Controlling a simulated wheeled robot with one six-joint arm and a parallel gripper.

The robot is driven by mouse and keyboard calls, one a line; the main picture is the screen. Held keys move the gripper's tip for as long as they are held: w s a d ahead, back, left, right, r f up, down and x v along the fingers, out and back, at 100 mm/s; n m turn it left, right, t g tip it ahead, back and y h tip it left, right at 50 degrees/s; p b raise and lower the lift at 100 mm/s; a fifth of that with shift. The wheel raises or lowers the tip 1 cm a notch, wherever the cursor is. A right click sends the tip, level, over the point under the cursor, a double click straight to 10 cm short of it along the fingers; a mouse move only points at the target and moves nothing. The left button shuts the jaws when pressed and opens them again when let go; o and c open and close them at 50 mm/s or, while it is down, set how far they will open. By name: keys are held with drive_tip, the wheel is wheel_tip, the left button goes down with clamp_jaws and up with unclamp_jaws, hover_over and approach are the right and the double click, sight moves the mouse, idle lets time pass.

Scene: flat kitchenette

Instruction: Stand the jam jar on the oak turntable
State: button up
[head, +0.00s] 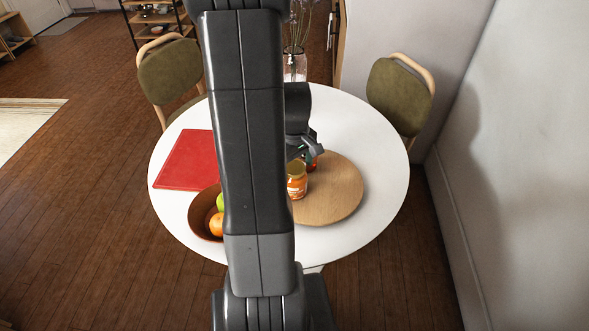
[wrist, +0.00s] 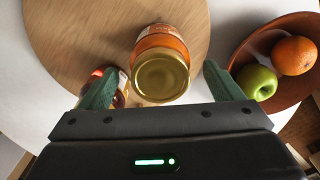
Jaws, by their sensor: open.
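A jar with orange contents and a gold lid (head: 297,183), which looks like the jam jar, stands upright on the round oak turntable (head: 340,195), near its left edge. In the wrist view the jar (wrist: 160,75) shows lid towards me, with the turntable's wood (wrist: 80,35) around its base. My gripper (head: 306,152) is open just behind the jar in the head view. In the wrist view the open fingers of my gripper (wrist: 160,68) lie to either side of the jar, with gaps visible. My arm hides part of the table.
A second, reddish jar (head: 312,164) stands on the turntable, partly behind my left finger in the wrist view (wrist: 121,90). A brown bowl (head: 198,213) holds a green apple and an orange fruit. A red board (head: 183,160) lies left. A vase (head: 295,66) stands at the back.

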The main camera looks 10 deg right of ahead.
wheel_tip(320, 180, up, 11)
drive_tip(key=shift+f, duration=0.2)
